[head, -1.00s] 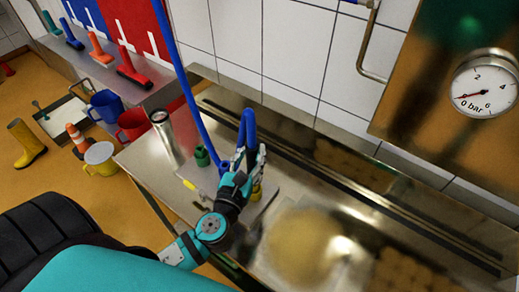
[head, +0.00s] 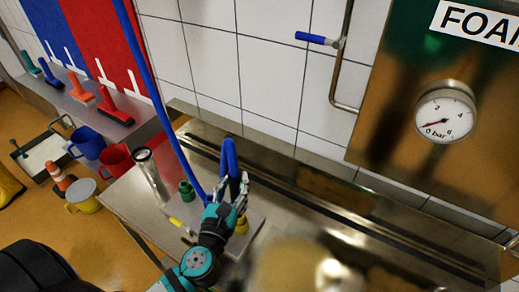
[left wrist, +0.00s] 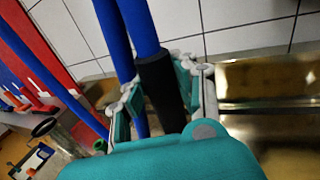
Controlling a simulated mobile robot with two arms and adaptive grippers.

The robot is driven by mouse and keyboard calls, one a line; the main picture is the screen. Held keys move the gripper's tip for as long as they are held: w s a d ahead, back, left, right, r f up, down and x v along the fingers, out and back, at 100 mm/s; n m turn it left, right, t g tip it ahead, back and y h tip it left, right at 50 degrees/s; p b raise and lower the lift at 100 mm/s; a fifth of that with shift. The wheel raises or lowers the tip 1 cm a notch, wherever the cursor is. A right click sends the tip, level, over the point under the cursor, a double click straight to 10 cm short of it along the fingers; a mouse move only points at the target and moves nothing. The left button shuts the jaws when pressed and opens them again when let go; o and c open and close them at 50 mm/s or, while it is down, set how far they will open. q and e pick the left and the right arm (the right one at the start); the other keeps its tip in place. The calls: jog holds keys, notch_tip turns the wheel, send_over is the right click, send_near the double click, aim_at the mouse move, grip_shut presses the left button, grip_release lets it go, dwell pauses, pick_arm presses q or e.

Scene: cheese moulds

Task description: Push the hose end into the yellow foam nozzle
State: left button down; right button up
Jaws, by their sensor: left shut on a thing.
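The blue hose (head: 229,152) arches up and bends back down to my left gripper (head: 236,198). In the left wrist view my left gripper (left wrist: 165,95) is shut on the black sleeve (left wrist: 163,88) of the hose, and the blue hose (left wrist: 142,25) rises above it. The yellow foam nozzle (head: 241,225) stands on the steel bench just beside and below the gripper fingers, partly hidden by them. Whether the hose end touches the nozzle is hidden by the fingers. My right gripper does not show clearly.
A green fitting (head: 187,190) and a steel cylinder (head: 152,175) stand left of the gripper on the bench (head: 135,205). Red (head: 116,160) and blue (head: 87,142) jugs are at its left. A pressure gauge (head: 445,115) near 0 bar hangs right. The bench's right side looks mostly clear.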

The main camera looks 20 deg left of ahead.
aim_at(240, 174)
pick_arm(q)
jog(key=s+d+f+m+h+b, duration=0.2)
jog(key=s+d+f+b, duration=0.3)
jog(key=s+f+b, duration=0.4)
jog(key=w+a+r+p, duration=0.1)
jog(key=w+r+p, duration=0.2)
jog(key=r, duration=0.1)
jog(key=w+a+r+n+y+p, duration=0.1)
jog(key=w+r+p, duration=0.2)
jog(key=r+p, duration=0.1)
jog(key=w+a+r+n+y+p, duration=0.1)
jog(key=w+r+p, duration=0.3)
jog(key=r, duration=0.2)
jog(key=shift+a+r, duration=0.1)
jog(key=shift+a, duration=0.3)
jog(key=shift+w+a+r+p, duration=0.1)
jog(key=shift+w+r+p, duration=0.1)
jog(key=shift+w+p, duration=0.1)
notch_tip(240, 174, down, 6)
jog(key=b, duration=0.6)
jog(key=shift+s+a, duration=0.2)
jog(key=shift+s+a+r, duration=0.1)
jog(key=shift+s+a, duration=0.2)
jog(key=shift+s, duration=0.1)
jog(key=shift+s, duration=0.1)
jog(key=shift+p, duration=0.4)
